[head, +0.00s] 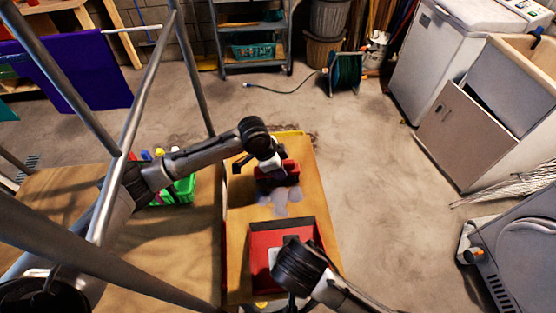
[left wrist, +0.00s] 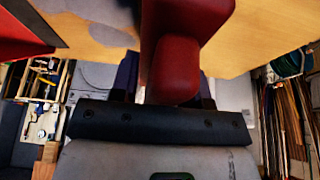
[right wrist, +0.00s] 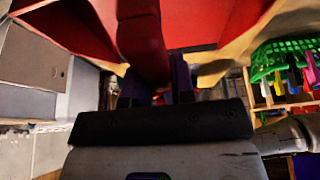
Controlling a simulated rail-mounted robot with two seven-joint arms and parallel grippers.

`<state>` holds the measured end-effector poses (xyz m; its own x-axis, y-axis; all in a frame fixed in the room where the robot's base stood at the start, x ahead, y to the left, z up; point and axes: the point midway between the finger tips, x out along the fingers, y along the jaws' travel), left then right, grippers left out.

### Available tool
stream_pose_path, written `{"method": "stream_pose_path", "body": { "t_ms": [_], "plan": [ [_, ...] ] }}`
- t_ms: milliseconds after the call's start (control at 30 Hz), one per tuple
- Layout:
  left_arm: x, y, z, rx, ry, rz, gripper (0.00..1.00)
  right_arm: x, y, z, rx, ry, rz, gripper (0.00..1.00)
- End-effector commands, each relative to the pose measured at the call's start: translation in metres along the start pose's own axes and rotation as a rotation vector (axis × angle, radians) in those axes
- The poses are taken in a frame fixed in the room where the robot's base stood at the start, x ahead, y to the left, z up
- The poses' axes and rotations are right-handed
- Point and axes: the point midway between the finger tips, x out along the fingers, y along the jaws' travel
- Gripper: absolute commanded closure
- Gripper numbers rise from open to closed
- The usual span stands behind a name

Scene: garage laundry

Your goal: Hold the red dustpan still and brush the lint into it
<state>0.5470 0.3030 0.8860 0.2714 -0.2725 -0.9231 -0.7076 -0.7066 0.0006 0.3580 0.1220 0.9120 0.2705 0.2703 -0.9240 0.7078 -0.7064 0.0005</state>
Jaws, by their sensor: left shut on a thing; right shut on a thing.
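The red dustpan (head: 260,238) lies on the near part of the narrow wooden table (head: 237,215), its open side toward the lint. My right gripper (right wrist: 155,92) is shut on the dustpan's red handle (right wrist: 143,45); my wrist hides that grip in the head view. Grey lint (head: 281,208) lies in flat patches on the table between dustpan and brush; some shows in the left wrist view (left wrist: 100,28). My left gripper (head: 270,165) is shut on the red handle (left wrist: 178,65) of the brush (head: 284,177), beyond the lint. The bristles are not clear.
Metal poles (head: 135,100) cross the left side. A hose reel (head: 345,72) and a white appliance (head: 440,60) stand farther back.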

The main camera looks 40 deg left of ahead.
Motion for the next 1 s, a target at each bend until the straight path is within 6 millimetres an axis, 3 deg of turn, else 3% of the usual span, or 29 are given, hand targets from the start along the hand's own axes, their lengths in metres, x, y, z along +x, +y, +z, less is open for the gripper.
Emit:
{"method": "stream_pose_path", "body": {
  "t_ms": [1000],
  "plan": [
    [0.001,0.089,0.001,0.001,0.000,0.001,0.84,0.000,0.000,0.000,0.000,0.001,0.000,1.00]
  ]
}}
